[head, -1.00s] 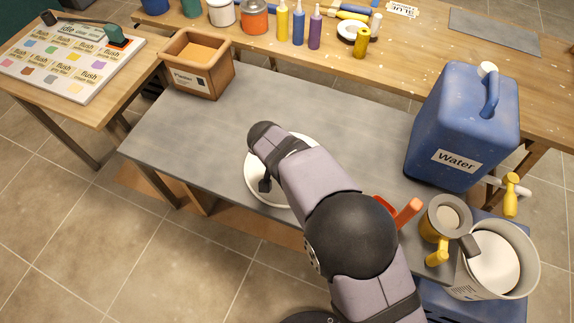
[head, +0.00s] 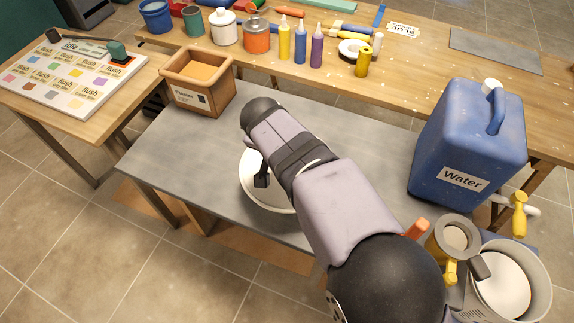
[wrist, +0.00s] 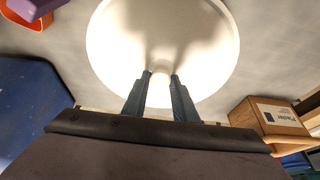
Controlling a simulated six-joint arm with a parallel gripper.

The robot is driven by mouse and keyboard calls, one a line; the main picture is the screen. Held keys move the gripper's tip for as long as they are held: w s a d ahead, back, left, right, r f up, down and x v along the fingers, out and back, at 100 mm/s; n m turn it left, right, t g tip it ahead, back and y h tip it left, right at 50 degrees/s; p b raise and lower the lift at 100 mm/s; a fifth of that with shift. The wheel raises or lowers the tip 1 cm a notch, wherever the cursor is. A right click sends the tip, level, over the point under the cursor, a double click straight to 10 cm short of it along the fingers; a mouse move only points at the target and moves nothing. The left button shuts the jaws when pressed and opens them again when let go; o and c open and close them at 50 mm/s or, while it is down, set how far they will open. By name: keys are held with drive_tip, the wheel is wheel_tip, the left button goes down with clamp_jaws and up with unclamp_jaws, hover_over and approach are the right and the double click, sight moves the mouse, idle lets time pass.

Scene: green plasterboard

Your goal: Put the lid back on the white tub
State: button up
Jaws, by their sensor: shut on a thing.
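My gripper (wrist: 161,76) is shut on the centre knob of a round white lid (wrist: 118,40). The lid fills the upper middle of the wrist view.
A blue water canister (head: 455,130) stands on the grey table's (head: 180,140) right end. A plaster box (head: 198,95) stands at the table's back left. Paint bottles line the rear bench (head: 395,75).

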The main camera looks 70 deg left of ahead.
drive_tip(key=shift+w+r, duration=0.1)
drive_tip(key=shift+r, duration=0.2)
drive_tip(key=w+d+r+p, duration=0.1)
drive_tip(key=w+d+r, duration=0.5)
drive_tip(key=w+r, duration=0.35)
drive_tip(key=w+d+r+p, duration=0.2)
drive_tip(key=w+d+r, duration=0.4)
drive_tip(key=w+r, duration=0.35)
drive_tip(key=w+d+r+n+g+p, duration=0.1)
drive_tip(key=w+d+r+n+p, duration=0.15)
drive_tip(key=w+d, duration=0.85)
drive_tip(key=w+d+r+n+p, duration=0.1)
drive_tip(key=w+d+r+p, duration=0.15)
drive_tip(key=w+d, duration=0.8)
drive_tip(key=w+d+f+m, duration=0.1)
drive_tip(key=w+d+f, duration=0.4)
drive_tip(key=d+f, duration=0.25)
drive_tip(key=s+d+f+m+t+h+b, duration=0.1)
drive_tip(key=s+d+f+m+h+b, duration=0.1)
drive_tip(key=s+d+f+m+b, duration=0.5)
drive_tip(key=s+d+f+m+t+h+b, duration=0.1)
drive_tip(key=s+d+f+m, duration=0.25)
drive_tip(key=d+f, duration=0.75)
drive_tip(key=w+a+f+m+h+p, duration=0.1)
drive_tip(key=w+a+f+m, duration=0.2)
drive_tip(key=w+a+f, duration=0.8)
drive_tip(key=w+a, duration=0.1)
drive_tip(key=w, duration=0.3)
drive_tip(key=shift+w+f+p, duration=0.2)
drive_tip(key=shift+f+p, duration=0.2)
